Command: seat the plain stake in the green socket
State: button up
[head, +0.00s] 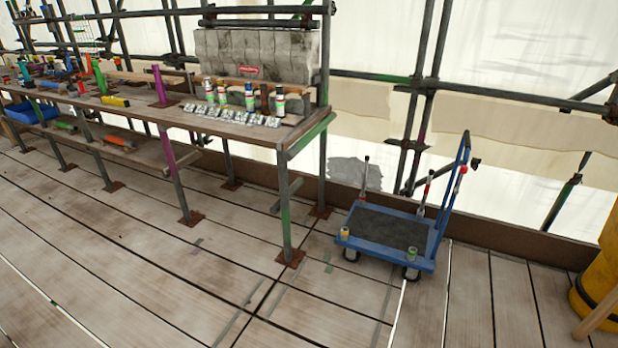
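A blue flatbed trolley (384,263) with a dark deck stands on the planks right of the bench. A short socket with a green band (411,254) stands at its near right corner, and its top looks empty. A slim grey stake with no clear coloured band (364,175) stands upright at the far left corner; it may be the plain stake, but it is too small to be sure. A stake with a red band (424,193) stands at the far right, near the handle. A short post with a yellow band (344,233) is at the near left corner. My gripper is not in view.
A long scaffold workbench (225,131) runs along the left, holding cans, metal clamps and coloured tubes, including an upright purple tube (159,84). A blue bin (30,112) sits beneath. A yellow barrel (604,270) is at the right edge. The plank floor in front is clear.

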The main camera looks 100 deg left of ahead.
aim_at(412, 241)
jog(key=u, duration=2.1)
jog(key=i, duration=1.5)
jog(key=u, duration=0.85)
jog(key=i, duration=1.55)
